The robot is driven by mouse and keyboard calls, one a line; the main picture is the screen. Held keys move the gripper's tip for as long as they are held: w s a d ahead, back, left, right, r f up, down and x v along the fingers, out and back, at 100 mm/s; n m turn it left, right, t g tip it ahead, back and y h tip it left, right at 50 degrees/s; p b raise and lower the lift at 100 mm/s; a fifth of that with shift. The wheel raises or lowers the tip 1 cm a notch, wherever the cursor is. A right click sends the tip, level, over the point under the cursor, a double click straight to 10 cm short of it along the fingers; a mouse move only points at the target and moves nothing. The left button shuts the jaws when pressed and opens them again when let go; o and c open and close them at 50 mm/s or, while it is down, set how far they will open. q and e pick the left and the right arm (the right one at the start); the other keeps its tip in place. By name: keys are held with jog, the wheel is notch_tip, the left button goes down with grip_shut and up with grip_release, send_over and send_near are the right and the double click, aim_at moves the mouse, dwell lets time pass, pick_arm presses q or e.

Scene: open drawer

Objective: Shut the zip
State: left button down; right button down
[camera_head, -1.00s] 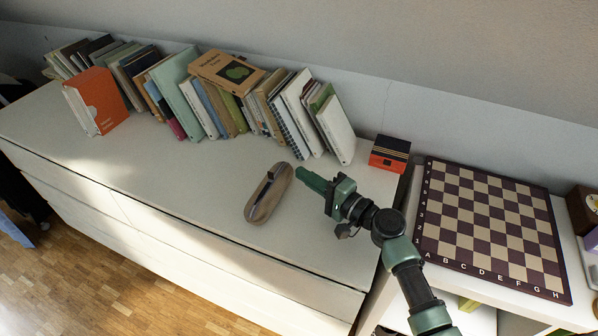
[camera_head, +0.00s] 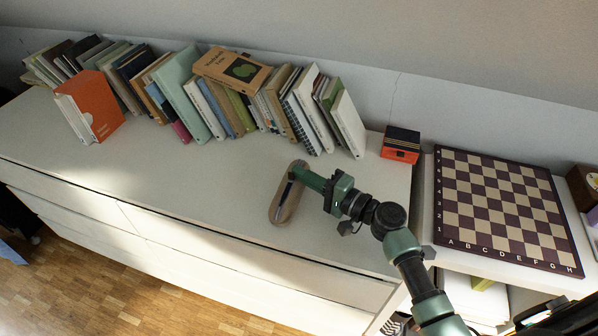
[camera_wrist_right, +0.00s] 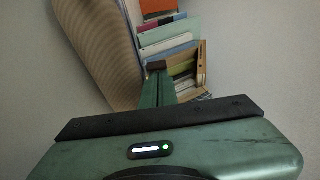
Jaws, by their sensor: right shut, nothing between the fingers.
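A long tan pencil case (camera_head: 278,212) lies on the white dresser top, with a dark slit along its upper side. In the right wrist view the ribbed tan case (camera_wrist_right: 97,45) fills the upper left, close beside my fingers. My right gripper (camera_head: 296,172) is shut and empty, its tips over the far end of the case. Its closed fingers also show in the right wrist view (camera_wrist_right: 157,84). I cannot tell whether the tips touch the case or the zip pull, which the fingers may hide. My left gripper is not in view.
A row of leaning books (camera_head: 240,105) stands along the back of the dresser (camera_head: 130,185). An orange and black box (camera_head: 400,146) sits at its right back corner. A chessboard (camera_head: 500,205) lies on the lower surface to the right. The dresser top left of the case is clear.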

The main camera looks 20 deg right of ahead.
aim_at(291, 213)
jog(key=shift+d, duration=0.1)
jog(key=shift+s+a, duration=0.25)
jog(key=shift+s, duration=0.15)
jog(key=s+a, duration=0.1)
jog(key=s, duration=0.1)
jog(key=s+a, duration=0.3)
jog(key=s, duration=0.2)
jog(key=shift+a, duration=0.4)
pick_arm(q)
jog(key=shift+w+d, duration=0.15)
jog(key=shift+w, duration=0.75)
